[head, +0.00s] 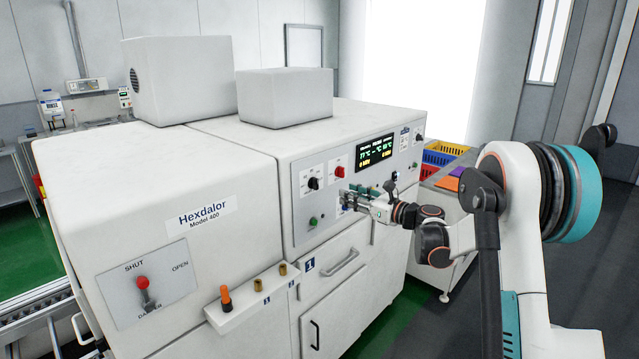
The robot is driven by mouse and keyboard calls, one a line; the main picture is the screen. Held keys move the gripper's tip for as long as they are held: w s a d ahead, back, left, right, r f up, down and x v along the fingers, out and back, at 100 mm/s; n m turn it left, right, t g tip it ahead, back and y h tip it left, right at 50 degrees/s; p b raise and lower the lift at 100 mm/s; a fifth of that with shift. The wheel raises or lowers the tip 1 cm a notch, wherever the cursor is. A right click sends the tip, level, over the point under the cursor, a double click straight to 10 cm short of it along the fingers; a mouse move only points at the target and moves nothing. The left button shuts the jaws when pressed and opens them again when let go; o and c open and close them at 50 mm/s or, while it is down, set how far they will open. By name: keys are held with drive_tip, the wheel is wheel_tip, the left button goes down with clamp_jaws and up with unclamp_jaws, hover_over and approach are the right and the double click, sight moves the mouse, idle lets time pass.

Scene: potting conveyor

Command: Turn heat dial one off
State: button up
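The control panel (300,236) on the front of the white machine carries a black dial (313,183) on a white plate and a red knob (340,172) beside it. A green button (313,221) sits below them. Their labels are too small to read, so I cannot tell which is heat dial one. My gripper (347,201) is at the panel, below and right of the black dial and right of the green button. It hides part of the panel under the display. I cannot tell whether its fingers are apart, or touch or hold anything.
The lit display (375,152) is above my gripper. A shelf (250,302) with an orange-handled tool (226,297) juts out below the panel at left. A red-knobbed lever (143,285) is on the left housing. Coloured crates (438,157) stand behind, right.

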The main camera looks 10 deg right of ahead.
sight(318, 182)
drive_tip(key=shift+m, duration=0.3)
drive_tip(key=x, duration=0.9)
drive_tip(key=d+x, duration=0.1)
drive_tip(key=x, duration=0.3)
drive_tip(key=shift+w+a+f+b, duration=0.2)
drive_tip(key=shift+w+b, duration=0.15)
drive_tip(key=shift+w, duration=0.4)
clamp_jaws()
